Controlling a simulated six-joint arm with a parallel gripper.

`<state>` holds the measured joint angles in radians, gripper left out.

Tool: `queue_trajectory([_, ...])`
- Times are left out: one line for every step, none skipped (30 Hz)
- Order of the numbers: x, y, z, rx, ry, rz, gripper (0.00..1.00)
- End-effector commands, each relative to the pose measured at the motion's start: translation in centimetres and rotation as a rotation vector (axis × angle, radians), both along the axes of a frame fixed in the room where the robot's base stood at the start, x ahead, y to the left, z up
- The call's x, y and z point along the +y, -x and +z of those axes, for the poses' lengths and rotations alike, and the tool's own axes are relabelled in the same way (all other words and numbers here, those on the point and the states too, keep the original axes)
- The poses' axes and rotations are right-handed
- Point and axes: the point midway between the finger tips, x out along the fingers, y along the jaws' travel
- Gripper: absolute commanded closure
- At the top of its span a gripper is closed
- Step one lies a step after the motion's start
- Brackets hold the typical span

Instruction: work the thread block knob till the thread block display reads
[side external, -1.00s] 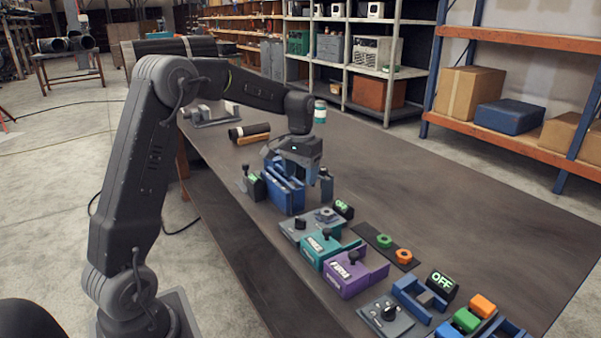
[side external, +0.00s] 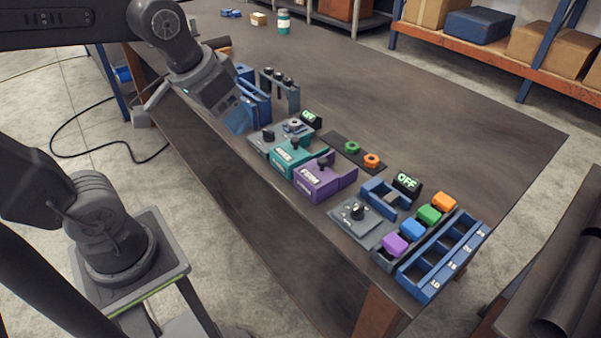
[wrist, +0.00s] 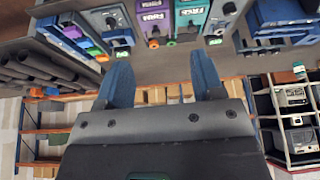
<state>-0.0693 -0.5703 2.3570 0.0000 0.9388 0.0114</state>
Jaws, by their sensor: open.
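In the side view, a grey block with a black knob (side external: 268,136) and a small ring part (side external: 293,125) has a lit display (side external: 311,118) behind it, its word too small to read surely. Another grey block with a black knob (side external: 358,211) stands nearer, by a blue cradle (side external: 382,196) and a display reading OFF (side external: 407,182). No label shows which is the thread block. My gripper (side external: 238,122) is tilted at the table's left edge, in front of a blue holder. In the wrist view its blue fingers are apart and empty (wrist: 162,82).
Teal (side external: 293,157) and purple (side external: 322,180) blocks with black knobs stand between the grey blocks. A blue holder (side external: 257,100) and dark upright tools (side external: 281,84) stand near my gripper. Coloured blocks and a blue slotted tray (side external: 440,262) lie at front right.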

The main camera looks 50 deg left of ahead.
Motion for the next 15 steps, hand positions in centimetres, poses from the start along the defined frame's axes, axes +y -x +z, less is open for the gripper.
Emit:
queue_trajectory([-0.6, 1.3, -0.3, -0.025, -0.001, -0.020, 0.38])
queue_trajectory([-0.9, 1.8, -0.5, -0.036, 0.000, -0.028, 0.38])
queue_trajectory([-1.1, 2.5, -0.7, -0.048, 0.001, -0.039, 0.38])
queue_trajectory([-1.3, 2.8, -0.9, -0.056, 0.001, -0.045, 0.38])
queue_trajectory([-1.4, 3.2, -1.0, -0.063, 0.001, -0.049, 0.38])
queue_trajectory([-1.5, 3.5, -1.2, -0.069, 0.002, -0.054, 0.38])
queue_trajectory([-1.6, 3.6, -1.3, -0.073, 0.002, -0.057, 0.38])
queue_trajectory([-1.7, 3.8, -1.3, -0.075, 0.002, -0.059, 0.38])
queue_trajectory([-1.7, 3.9, -1.4, -0.076, 0.003, -0.060, 0.38])
queue_trajectory([-1.7, 3.9, -1.4, -0.077, 0.003, -0.060, 0.38])
queue_trajectory([-1.7, 3.9, -1.4, -0.077, 0.003, -0.060, 0.38])
queue_trajectory([-1.7, 3.9, -1.4, -0.076, 0.003, -0.060, 0.38])
queue_trajectory([-1.7, 3.9, -1.4, -0.076, 0.003, -0.060, 0.38])
queue_trajectory([-1.7, 3.9, -1.4, -0.076, 0.003, -0.060, 0.38])
queue_trajectory([-1.7, 3.9, -1.4, -0.076, 0.003, -0.060, 0.38])
